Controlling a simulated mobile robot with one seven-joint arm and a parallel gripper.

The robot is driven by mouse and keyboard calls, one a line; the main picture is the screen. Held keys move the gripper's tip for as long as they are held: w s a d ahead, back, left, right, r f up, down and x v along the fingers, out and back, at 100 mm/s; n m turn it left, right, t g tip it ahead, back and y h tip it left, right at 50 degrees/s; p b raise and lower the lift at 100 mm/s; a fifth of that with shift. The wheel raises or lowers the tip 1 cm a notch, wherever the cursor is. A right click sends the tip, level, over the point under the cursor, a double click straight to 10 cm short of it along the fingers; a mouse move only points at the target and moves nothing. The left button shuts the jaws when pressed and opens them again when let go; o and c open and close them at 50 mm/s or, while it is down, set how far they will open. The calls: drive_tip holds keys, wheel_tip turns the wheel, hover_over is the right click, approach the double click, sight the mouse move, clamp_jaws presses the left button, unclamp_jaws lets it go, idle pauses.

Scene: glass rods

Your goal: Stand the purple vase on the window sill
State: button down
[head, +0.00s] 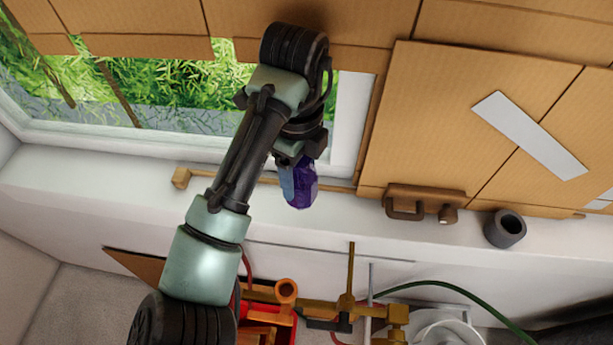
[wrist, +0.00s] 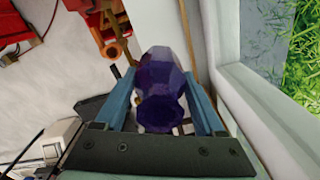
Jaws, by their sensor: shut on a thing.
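The purple vase (head: 302,190) is faceted and dark. My gripper (head: 296,180) is shut on it, with a blue finger showing along its left side. In the wrist view the vase (wrist: 160,80) sits between the two blue fingers of my gripper (wrist: 162,85). The white window sill (head: 90,185) runs below the window in the head view. The vase shows in front of the sill, near the window's right end. Whether it touches the sill I cannot tell. My arm hides part of the sill.
A thin wooden rod (head: 255,179) lies along the sill. A brown clamp-like object (head: 420,203) and a dark grey cylinder (head: 506,229) are to the right. Brass pipework (head: 350,295) and a red crate (head: 287,335) are below. The sill's left stretch looks clear.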

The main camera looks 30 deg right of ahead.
sight(298, 190)
drive_tip(key=shift+w+f, duration=0.15)
drive_tip(key=shift+f, duration=0.8)
wheel_tip(298, 190, down, 3)
drive_tip(key=shift+r, duration=0.1)
drive_tip(key=shift+f, duration=0.3)
drive_tip(key=shift+f, duration=0.2)
unclamp_jaws()
wheel_tip(298, 190, up, 11)
drive_tip(key=shift+r, duration=0.7)
